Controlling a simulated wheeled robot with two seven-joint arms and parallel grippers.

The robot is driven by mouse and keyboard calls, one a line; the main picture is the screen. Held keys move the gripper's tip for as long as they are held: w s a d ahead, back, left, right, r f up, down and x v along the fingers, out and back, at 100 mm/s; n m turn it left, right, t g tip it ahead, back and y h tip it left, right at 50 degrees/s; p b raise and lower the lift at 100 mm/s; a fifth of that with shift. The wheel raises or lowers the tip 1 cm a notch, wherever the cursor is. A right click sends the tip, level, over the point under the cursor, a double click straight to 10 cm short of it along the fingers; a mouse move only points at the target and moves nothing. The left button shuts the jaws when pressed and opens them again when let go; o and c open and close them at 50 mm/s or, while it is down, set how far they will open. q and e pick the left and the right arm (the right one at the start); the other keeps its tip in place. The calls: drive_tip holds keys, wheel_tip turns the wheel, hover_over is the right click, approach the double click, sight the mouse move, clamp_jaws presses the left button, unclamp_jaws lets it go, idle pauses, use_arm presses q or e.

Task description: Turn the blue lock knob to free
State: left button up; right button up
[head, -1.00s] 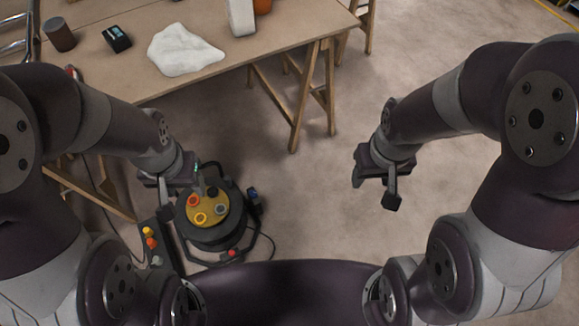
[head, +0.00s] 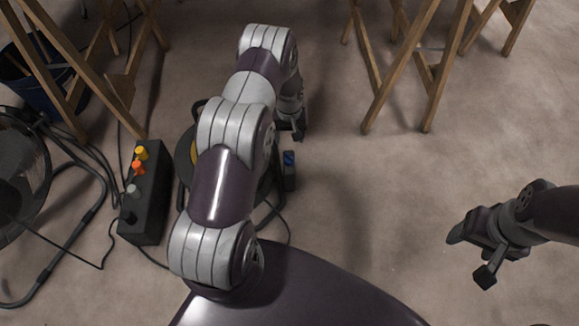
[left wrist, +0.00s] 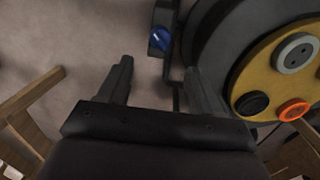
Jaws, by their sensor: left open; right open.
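The blue lock knob (head: 289,158) sits on a small dark block at the right side of the cable reel. It also shows in the left wrist view (left wrist: 160,39), beyond and between my fingertips. My left gripper (head: 299,131) is near the knob, just past it in the head view, and partly hidden by my arm. In the left wrist view its fingers (left wrist: 158,72) are apart, with nothing between them. The cable reel (head: 182,160) is mostly hidden under my left arm; its yellow socket face (left wrist: 270,75) shows in the wrist view. My right gripper (head: 468,257) is open and empty over the floor.
A dark control box (head: 146,205) with yellow, orange and grey knobs stands left of the reel. A fan (head: 22,170) and loose cables lie further left. Wooden trestle legs (head: 388,90) stand at the back. The floor between the reel and my right gripper is clear.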

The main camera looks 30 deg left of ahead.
sight(289, 156)
use_arm(q)
wheel_tip(289, 156, down, 12)
drive_tip(key=b, duration=0.6)
drive_tip(key=shift+r, duration=0.2)
drive_tip(key=c, duration=1)
drive_tip(key=shift+c, duration=0.2)
